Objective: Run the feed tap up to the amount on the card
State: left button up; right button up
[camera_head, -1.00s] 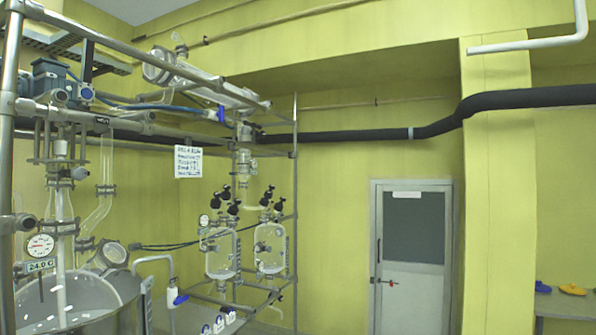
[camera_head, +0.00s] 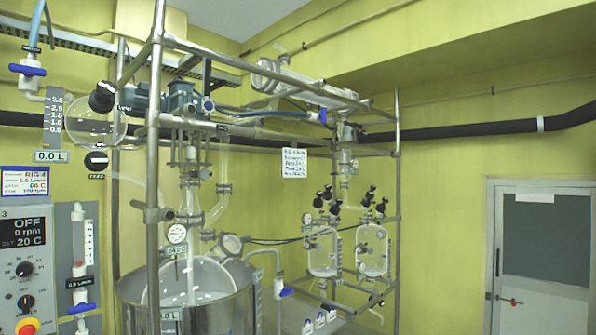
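A glass feed vessel (camera_head: 95,125) hangs at the left with a black knob (camera_head: 103,97) on it. A graduated scale (camera_head: 56,120) marked 0.5 to 2.5 stands beside it, above a readout (camera_head: 51,156) showing 0.0 L. A round black labelled knob (camera_head: 96,161) is below the vessel. A tap with a blue handle (camera_head: 27,71) sits on the pipe above left. A card (camera_head: 26,181) headed RIG is on the left; its smaller lines are hard to read. A handwritten white sheet (camera_head: 295,163) hangs on the frame. Neither gripper is in view.
A control panel (camera_head: 24,265) shows OFF, 0 rpm and 20 C. Beside it is a flow tube (camera_head: 79,240) with a blue-handled valve (camera_head: 80,309). A steel vessel (camera_head: 205,312) stands inside the pipe frame (camera_head: 153,200). A door (camera_head: 541,255) is at the right.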

aim_at(29, 72)
jog(key=u, duration=2.1)
jog(key=i, duration=0.75)
jog(key=z, duration=1.85)
